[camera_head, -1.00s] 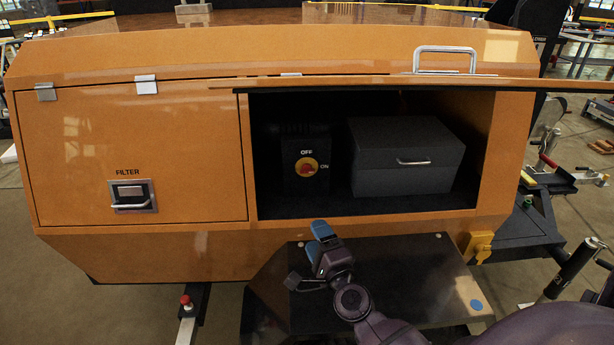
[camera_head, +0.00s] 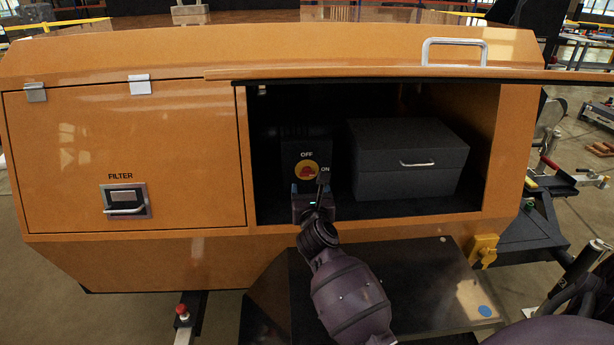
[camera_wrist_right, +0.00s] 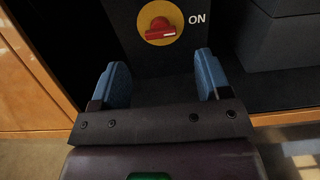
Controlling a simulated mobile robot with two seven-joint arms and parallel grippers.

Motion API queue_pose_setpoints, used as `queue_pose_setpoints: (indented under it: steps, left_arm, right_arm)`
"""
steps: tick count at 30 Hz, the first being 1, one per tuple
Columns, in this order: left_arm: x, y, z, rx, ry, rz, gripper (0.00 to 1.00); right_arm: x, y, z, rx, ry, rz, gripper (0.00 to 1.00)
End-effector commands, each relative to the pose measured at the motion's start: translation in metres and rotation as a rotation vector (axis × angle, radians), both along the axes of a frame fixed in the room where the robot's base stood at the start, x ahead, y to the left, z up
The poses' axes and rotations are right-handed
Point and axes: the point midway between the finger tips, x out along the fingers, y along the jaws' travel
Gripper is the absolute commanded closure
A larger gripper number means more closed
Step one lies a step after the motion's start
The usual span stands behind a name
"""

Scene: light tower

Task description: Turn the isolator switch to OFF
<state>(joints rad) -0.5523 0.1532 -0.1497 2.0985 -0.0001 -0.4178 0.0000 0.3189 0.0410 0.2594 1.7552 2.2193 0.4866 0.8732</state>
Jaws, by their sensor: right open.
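The isolator switch (camera_head: 307,170) is a yellow disc with a red handle on a dark box inside the open compartment. OFF is printed above it and ON to its right. In the right wrist view the red handle (camera_wrist_right: 160,32) lies roughly level, towards ON. My right gripper (camera_head: 308,189) is at the compartment opening, just below and in front of the switch. In the right wrist view its two blue fingers (camera_wrist_right: 160,66) are spread apart with nothing between them, and the switch is beyond them. My left gripper is not in view.
A dark grey case (camera_head: 408,160) with a handle stands right of the switch box. The raised orange door (camera_head: 390,76) overhangs the opening. The closed FILTER panel (camera_head: 125,160) is on the left. A dark step plate (camera_head: 430,290) lies below.

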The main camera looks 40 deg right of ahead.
Motion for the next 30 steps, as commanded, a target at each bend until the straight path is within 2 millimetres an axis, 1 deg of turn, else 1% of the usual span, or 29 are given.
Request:
queue_pose_setpoints:
  steps: [1,6,13,18,27,30]
  left_arm:
    - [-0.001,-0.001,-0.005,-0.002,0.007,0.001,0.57]
    - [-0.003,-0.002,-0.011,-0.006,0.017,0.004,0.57]
    - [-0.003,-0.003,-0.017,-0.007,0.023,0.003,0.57]
    - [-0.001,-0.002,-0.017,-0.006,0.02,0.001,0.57]
    - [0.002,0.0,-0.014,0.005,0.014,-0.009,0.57]
    - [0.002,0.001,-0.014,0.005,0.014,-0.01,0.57]
  right_arm:
    - [0.009,-0.005,-0.003,-0.003,0.002,0.001,0.3]
    - [0.034,-0.021,-0.003,-0.005,0.004,0.001,0.3]
    - [0.058,-0.035,-0.003,-0.003,0.003,0.001,0.3]
    - [0.066,-0.04,-0.001,-0.004,0.001,0.0,0.3]
    - [0.067,-0.041,0.0,-0.004,0.0,0.001,0.3]
    - [0.067,-0.041,0.0,-0.004,0.001,0.001,0.45]
